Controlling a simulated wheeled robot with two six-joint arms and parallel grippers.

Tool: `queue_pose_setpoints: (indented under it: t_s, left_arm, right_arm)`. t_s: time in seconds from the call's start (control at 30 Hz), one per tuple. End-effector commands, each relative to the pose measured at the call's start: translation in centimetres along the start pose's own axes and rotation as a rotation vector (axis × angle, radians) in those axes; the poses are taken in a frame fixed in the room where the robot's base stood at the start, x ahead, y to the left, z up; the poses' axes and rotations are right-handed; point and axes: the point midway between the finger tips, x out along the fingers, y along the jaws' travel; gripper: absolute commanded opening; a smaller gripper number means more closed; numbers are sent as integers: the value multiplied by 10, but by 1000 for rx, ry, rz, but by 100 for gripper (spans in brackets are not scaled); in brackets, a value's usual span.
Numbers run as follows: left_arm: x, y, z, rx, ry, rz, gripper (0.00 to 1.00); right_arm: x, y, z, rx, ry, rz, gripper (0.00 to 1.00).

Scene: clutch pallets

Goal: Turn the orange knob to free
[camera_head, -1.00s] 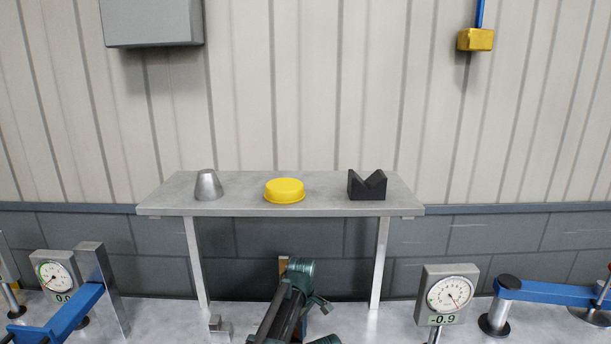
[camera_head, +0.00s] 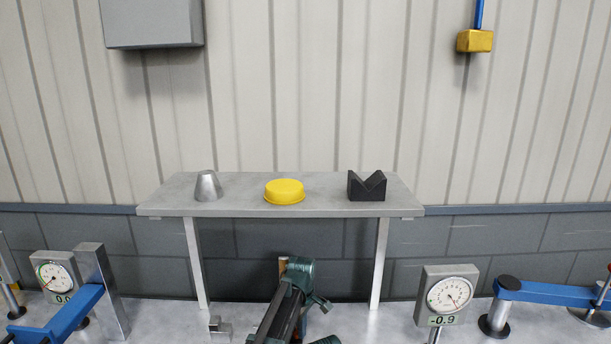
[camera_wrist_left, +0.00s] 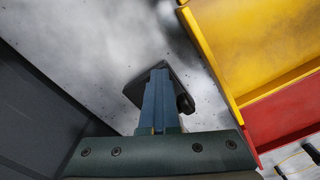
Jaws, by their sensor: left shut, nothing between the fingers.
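I cannot make out an orange knob in either view. My left gripper (camera_wrist_left: 160,76) shows in the left wrist view with its two blue-grey fingers shut together and nothing between them. Its tips are over or against a small dark object (camera_wrist_left: 184,99) on a pale grey surface; the fingers cover part of it, and I cannot tell whether they touch. In the head view, my dark green arm rises at the bottom middle, and the fingertips cannot be made out there. My right gripper is not in view.
A grey shelf (camera_head: 238,209) holds a metal cone, a yellow dish and a black V-block. Dial gauges stand at left (camera_head: 58,275) and right (camera_head: 450,292), beside blue arms. In the wrist view, a yellow (camera_wrist_left: 235,30) and red (camera_wrist_left: 285,118) structure lies right, a dark panel left.

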Motion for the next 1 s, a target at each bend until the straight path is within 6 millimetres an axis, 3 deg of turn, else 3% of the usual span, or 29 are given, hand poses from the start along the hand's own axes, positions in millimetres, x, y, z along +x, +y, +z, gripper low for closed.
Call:
queue_pose_setpoints:
  t_s: [0.6, 1.0]
  left_arm:
    - [0, 14, -4, -2, 6, 2, 0]
    - [0, 16, 6, 0, 3, 1, 0]
  right_arm:
    - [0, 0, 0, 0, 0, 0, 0]
    - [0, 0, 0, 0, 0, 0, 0]
